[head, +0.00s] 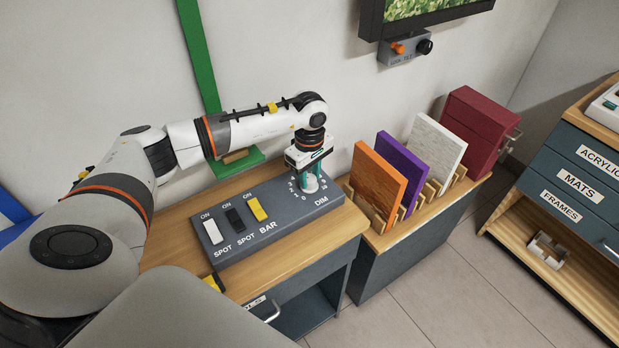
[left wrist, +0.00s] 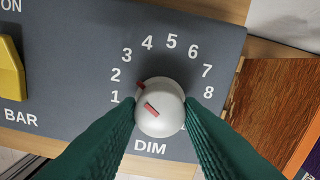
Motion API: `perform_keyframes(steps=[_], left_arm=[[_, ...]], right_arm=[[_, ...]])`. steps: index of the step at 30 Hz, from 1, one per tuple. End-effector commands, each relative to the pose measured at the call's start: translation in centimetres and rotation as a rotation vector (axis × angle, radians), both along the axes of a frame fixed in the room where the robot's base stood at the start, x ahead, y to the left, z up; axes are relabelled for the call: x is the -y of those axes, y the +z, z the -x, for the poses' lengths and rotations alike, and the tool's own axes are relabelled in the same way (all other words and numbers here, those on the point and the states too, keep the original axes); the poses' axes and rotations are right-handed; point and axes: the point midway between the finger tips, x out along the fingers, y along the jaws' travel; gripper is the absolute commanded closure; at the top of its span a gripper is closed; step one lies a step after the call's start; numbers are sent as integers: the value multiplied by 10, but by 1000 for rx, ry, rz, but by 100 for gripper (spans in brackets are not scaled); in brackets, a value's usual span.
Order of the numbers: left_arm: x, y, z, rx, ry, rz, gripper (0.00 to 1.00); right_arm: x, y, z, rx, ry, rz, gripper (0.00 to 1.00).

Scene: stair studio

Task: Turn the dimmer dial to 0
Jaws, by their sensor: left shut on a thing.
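The dimmer dial (head: 310,184) is a white round knob above the word DIM at the right end of a dark grey switch panel (head: 275,226). My left gripper (head: 310,178) comes down from above. Its green fingers are shut on the dial, one on each side. My right gripper is not in view.
White, black and yellow switches (head: 257,209) sit on the panel left of the dial. To the right, a rack holds orange, purple and white boards (head: 434,148) beside a dark red box (head: 478,130). A small control box (head: 406,47) is on the wall above.

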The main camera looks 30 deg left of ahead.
Motion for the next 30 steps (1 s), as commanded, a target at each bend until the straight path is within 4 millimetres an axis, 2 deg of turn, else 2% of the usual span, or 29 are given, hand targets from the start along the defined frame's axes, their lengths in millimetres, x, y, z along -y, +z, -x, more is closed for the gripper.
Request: perform_keyframes(steps=[9,30], left_arm=[[-1,-1,-1,4,300,-2,90],[-1,0,-1,4,964,-2,90]], right_arm=[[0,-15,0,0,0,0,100],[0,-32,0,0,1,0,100]])
